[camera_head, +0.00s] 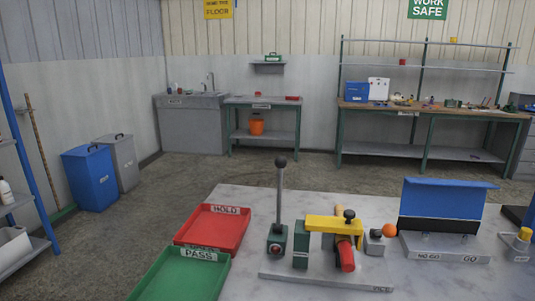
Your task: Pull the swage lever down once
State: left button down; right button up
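The swage lever (280,200) is a grey rod standing upright, topped by a black ball knob (281,162). Its foot is in a small dark green block (276,244) on a light grey base plate (325,278). Right of it on the plate are a second green block (301,246), a yellow bar (332,224) with a black knob, and a red cylinder (346,257) below the bar. A tan rod end shows behind the bar. Neither of my grippers is in view.
A red HOLD tray (247,222) and green PASS tray (165,292) lie left of the plate. A blue-backed NO GO/GO gauge (444,201) stands right. An orange ball (389,230) is beside the plate's fittings. White tabletop (245,195) behind the lever is clear.

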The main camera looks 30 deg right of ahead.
aim_at(280, 162)
jog(key=i+j+u, duration=0.15)
jog(key=j, duration=0.25)
jog(key=i+j+u, duration=0.15)
jog(key=j, duration=0.3)
jog(key=i+j+u, duration=0.15)
jog(key=j, duration=0.25)
jog(key=i+j+u, duration=0.35)
jog(key=i+j, duration=0.35)
jog(key=i+z, duration=0.25)
jog(key=i, duration=0.15)
jog(key=i+j+z, duration=0.2)
jog(key=i, duration=0.2)
jog(key=i+j+z, duration=0.1)
jog(key=i+z, duration=0.8)
jog(key=z, duration=0.15)
jog(key=i+j+z, duration=0.15)
jog(key=i+z, duration=0.4)
jog(key=z, duration=0.2)
jog(key=i+j+z, duration=0.1)
jog(key=z, duration=0.3)
jog(key=i+j+z, duration=0.2)
jog(key=z, duration=0.2)
jog(key=i+j+z, duration=0.2)
jog(key=z, duration=0.3)
jog(key=i+j+z, duration=0.25)
jog(key=z, duration=0.2)
jog(key=i+j+z, duration=0.15)
jog(key=j+z, duration=0.35)
jog(key=i+j+z, duration=0.1)
jog(key=j+z, duration=0.35)
